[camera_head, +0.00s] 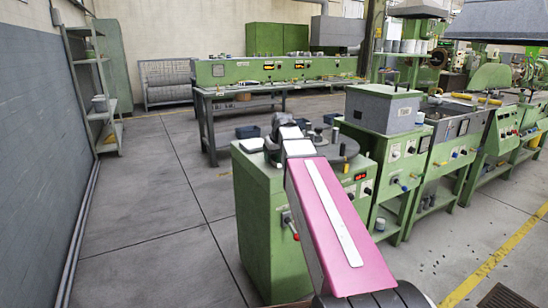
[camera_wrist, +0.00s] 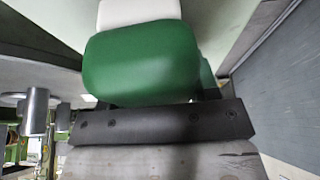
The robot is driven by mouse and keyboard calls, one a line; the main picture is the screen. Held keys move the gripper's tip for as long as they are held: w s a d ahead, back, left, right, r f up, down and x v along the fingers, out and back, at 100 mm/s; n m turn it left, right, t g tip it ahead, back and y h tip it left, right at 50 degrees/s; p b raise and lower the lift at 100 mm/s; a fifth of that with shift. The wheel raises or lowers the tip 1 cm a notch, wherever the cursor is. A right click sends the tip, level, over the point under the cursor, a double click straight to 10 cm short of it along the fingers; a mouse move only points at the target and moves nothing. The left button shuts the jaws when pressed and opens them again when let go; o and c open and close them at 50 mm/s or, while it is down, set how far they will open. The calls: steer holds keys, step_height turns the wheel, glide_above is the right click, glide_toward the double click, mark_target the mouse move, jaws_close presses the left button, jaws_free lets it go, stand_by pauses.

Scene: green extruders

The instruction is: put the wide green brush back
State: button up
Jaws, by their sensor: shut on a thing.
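The wide green brush (camera_wrist: 142,65) fills the upper middle of the wrist view, a rounded green block with a white part above it. My gripper (camera_wrist: 150,100) is shut on it; its dark bar lies just below the green block and its fingertips are mostly hidden. In the head view my gripper (camera_head: 287,131) is over the left part of a round grey top (camera_head: 335,160) on a green machine. The brush cannot be made out there, hidden by my arm and gripper. Whether it touches the top cannot be told.
Small dark and metal items (camera_head: 319,136) stand on the round top. A grey box (camera_head: 383,107) stands on the green unit to the right. A long green bench (camera_head: 270,72) is at the back. The floor at left is clear up to the grey wall (camera_head: 35,150).

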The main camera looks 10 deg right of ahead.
steer(key=shift+f, duration=0.15)
steer(key=o, duration=0.9)
steer(key=v, duration=1.2)
steer(key=shift+s, duration=0.1)
